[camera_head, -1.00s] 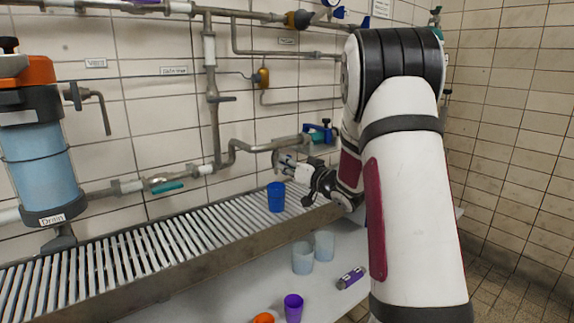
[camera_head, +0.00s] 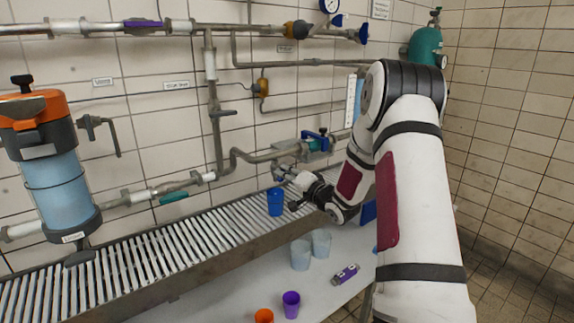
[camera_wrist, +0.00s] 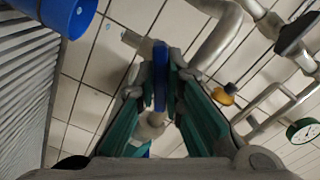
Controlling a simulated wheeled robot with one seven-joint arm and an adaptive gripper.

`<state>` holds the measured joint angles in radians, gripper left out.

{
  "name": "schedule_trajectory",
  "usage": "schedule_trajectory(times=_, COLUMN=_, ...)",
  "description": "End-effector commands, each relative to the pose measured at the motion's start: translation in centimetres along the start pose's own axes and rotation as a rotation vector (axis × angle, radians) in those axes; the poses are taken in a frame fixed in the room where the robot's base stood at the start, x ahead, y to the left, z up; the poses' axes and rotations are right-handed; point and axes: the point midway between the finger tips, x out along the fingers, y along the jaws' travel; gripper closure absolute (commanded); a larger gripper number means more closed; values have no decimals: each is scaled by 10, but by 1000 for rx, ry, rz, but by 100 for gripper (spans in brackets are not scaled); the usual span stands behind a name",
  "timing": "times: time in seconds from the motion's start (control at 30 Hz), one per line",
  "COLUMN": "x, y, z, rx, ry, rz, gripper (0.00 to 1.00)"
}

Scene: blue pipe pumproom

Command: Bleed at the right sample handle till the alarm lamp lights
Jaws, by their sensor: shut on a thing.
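My gripper (camera_head: 284,174) is at the wall pipe's right end, above and just right of a blue cup (camera_head: 275,202) that stands on the slatted drain. In the wrist view my gripper (camera_wrist: 160,92) has its green-padded fingers closed on a narrow blue handle (camera_wrist: 160,64) on a grey fitting. The blue cup shows at the upper left there (camera_wrist: 62,14). A valve with blue parts (camera_head: 316,137) sits on the pipe behind my gripper in the head view. I cannot make out an alarm lamp or any flow.
The slatted drain (camera_head: 150,255) runs along the wall. Below it are two pale cups (camera_head: 300,255), a purple cup (camera_head: 291,304), an orange cup (camera_head: 264,316) and a purple-grey item (camera_head: 345,274). A blue-and-orange vessel (camera_head: 55,185) hangs at left.

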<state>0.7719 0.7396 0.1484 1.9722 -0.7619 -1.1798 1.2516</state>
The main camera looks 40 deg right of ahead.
Motion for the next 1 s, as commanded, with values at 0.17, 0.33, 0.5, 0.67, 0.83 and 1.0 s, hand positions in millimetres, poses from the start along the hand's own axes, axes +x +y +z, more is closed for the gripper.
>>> schedule_trajectory(times=0.17, x=-2, y=-1, z=-2, rx=169, ry=2, rz=2, gripper=100)
schedule_trajectory(times=0.33, x=-2, y=0, z=-2, rx=312, ry=2, rz=3, gripper=100)
schedule_trajectory(times=0.5, x=-2, y=1, z=-1, rx=427, ry=2, rz=2, gripper=100)
schedule_trajectory(times=0.67, x=-1, y=1, z=-1, rx=503, ry=1, rz=1, gripper=100)
schedule_trajectory(times=0.83, x=-1, y=3, z=0, rx=551, ry=1, rz=2, gripper=100)
schedule_trajectory(times=1.0, x=0, y=3, z=0, rx=571, ry=1, rz=2, gripper=100)
